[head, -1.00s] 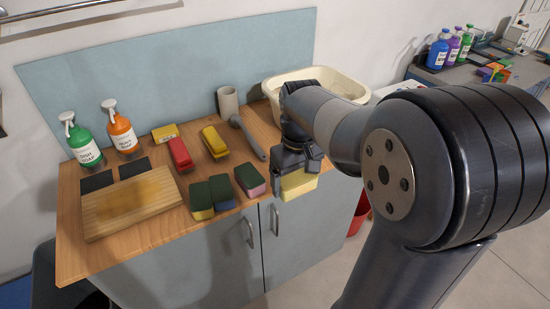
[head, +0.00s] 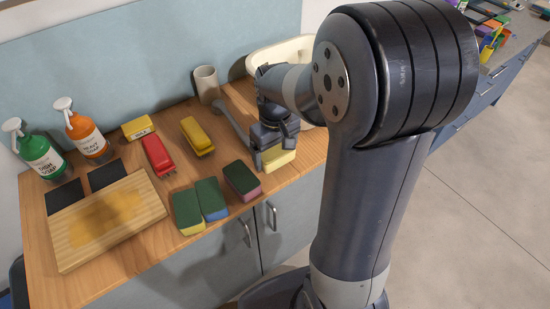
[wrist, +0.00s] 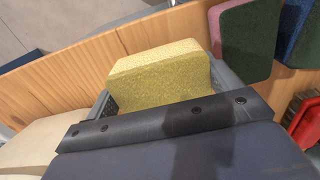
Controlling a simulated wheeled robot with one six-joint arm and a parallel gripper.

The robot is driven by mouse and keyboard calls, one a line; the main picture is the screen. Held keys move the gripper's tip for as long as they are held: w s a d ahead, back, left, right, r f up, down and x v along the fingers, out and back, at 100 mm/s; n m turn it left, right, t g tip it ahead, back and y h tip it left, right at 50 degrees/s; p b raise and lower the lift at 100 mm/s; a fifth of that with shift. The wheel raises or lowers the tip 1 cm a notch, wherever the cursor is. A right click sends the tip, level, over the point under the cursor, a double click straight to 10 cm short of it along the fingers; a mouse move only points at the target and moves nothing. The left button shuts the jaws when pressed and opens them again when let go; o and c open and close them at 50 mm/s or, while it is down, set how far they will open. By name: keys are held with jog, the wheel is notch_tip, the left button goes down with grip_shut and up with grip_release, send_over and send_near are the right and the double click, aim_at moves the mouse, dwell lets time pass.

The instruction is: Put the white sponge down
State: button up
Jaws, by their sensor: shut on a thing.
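The held sponge (head: 280,158) is pale yellow in these pictures, not clearly white. My gripper (head: 270,154) is shut on it over the right part of the wooden counter (head: 260,207), near the front edge. In the wrist view the sponge (wrist: 160,72) sits between the two fingers of my gripper (wrist: 163,88), with the wood (wrist: 75,85) behind it. I cannot tell whether the sponge touches the counter. My gripper hides part of it.
Left of it lie a green-pink sponge (head: 242,181), a green-blue one (head: 211,198) and a green-yellow one (head: 187,212). A grey-handled tool (head: 230,120) and a cream basin (head: 272,57) are behind. Brushes, a board (head: 75,239) and bottles stand farther left.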

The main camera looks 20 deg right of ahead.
aim_at(275, 161)
jog(key=shift+f, duration=1.6)
jog(key=shift+f, duration=0.2)
jog(key=o, duration=0.7)
notch_tip(275, 161, up, 12)
jog(key=shift+r, duration=0.25)
jog(key=shift+f, duration=0.1)
